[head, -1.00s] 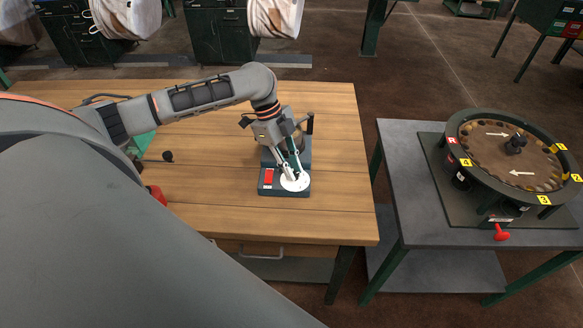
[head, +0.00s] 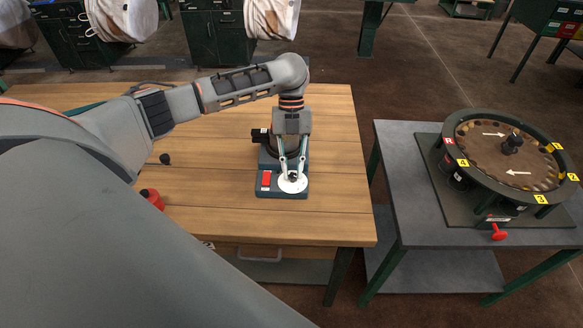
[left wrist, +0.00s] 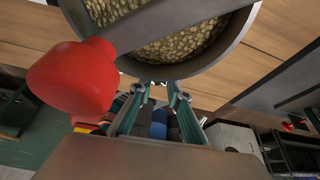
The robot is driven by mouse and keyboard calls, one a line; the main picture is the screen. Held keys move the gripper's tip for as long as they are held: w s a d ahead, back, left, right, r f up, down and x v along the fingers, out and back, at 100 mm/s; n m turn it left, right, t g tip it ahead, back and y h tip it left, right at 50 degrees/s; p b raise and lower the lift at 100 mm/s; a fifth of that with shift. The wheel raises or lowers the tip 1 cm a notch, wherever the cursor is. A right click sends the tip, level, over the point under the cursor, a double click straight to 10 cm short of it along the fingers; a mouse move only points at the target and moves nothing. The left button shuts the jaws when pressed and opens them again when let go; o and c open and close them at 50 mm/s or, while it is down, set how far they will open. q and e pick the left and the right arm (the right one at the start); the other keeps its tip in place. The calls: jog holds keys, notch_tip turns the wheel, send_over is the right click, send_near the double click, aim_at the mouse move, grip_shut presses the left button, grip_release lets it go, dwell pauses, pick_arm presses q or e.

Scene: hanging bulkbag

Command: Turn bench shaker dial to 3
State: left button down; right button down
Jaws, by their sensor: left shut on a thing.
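The bench shaker (head: 283,194) is a dark blue-grey device on the wooden table. Its front has a white dial disc (head: 286,187) with a dark knob in the centre and a red switch (head: 266,180) to the left. My left gripper (head: 292,176) reaches down from behind, its two fingers shut on the dial's knob. The dial's numbers and pointer are too small to read. In the left wrist view the fingers (left wrist: 157,92) show below a round pan of pale grains (left wrist: 165,40). My right gripper is not in view.
The wooden table (head: 220,215) is mostly clear around the shaker. A red object (head: 153,198) lies near my left arm. A grey table (head: 395,190) at the right carries a round tray with numbered yellow tags (head: 540,198). A large red knob (left wrist: 70,82) is close in the left wrist view.

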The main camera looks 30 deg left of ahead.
pick_arm(q)
jog(key=m, duration=0.2)
jog(key=m+y, duration=0.1)
jog(key=m, duration=0.1)
jog(key=shift+w+d+g+y, duration=0.1)
jog(key=shift+d+g+y, duration=0.1)
jog(key=shift+g+y, duration=0.1)
jog(key=shift+m+y, duration=0.3)
jog(key=shift+m, duration=0.6)
jog(key=c, duration=1.9)
grip_release()
